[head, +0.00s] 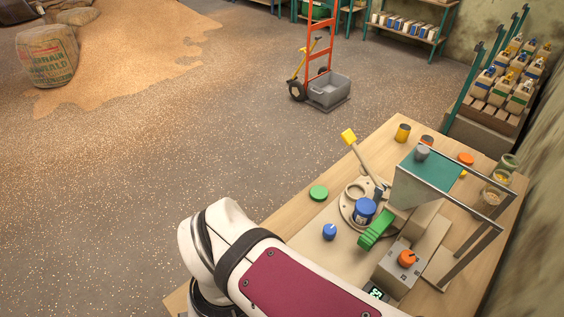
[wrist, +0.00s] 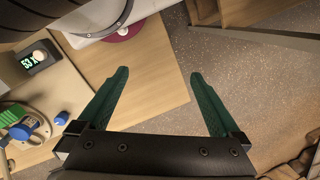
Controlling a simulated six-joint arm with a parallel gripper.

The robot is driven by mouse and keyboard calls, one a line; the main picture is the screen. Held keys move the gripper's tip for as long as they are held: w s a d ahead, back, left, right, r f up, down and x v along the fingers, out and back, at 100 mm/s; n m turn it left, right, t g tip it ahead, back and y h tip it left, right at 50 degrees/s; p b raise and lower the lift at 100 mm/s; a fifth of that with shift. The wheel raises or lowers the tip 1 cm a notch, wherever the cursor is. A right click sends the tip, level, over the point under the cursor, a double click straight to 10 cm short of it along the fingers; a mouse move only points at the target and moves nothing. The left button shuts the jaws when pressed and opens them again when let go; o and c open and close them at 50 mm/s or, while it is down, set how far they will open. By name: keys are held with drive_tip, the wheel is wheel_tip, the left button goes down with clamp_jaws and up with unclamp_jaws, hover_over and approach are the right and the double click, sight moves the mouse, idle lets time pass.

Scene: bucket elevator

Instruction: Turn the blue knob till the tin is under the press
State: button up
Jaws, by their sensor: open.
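The blue knob (head: 329,231) sits low on the pale board at the front left of the bench; it also shows at the left of the wrist view (wrist: 62,118).
A green ribbed part (head: 375,231) stands right of the tin. Jars and coloured lids stand at the bench's back. Bare wood (wrist: 155,85) lies between my fingers.

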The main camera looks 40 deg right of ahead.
drive_tip(key=shift+c, duration=0.7)
drive_tip(key=shift+n, duration=0.6)
drive_tip(key=w+d, duration=0.3)
drive_tip(key=w+d+r, duration=0.1)
drive_tip(key=w+d, duration=0.2)
drive_tip(key=shift+w+d+r, duration=0.15)
drive_tip(key=shift+w+r, duration=0.05)
drive_tip(key=shift+c, duration=1.4)
drive_tip(key=n+h, duration=0.2)
drive_tip(key=n, duration=0.2)
hover_over(330, 229)
wheel_tip(330, 229, down, 4)
wheel_tip(330, 229, down, 16)
drive_tip(key=shift+r, duration=0.1)
drive_tip(key=shift+c, duration=0.3)
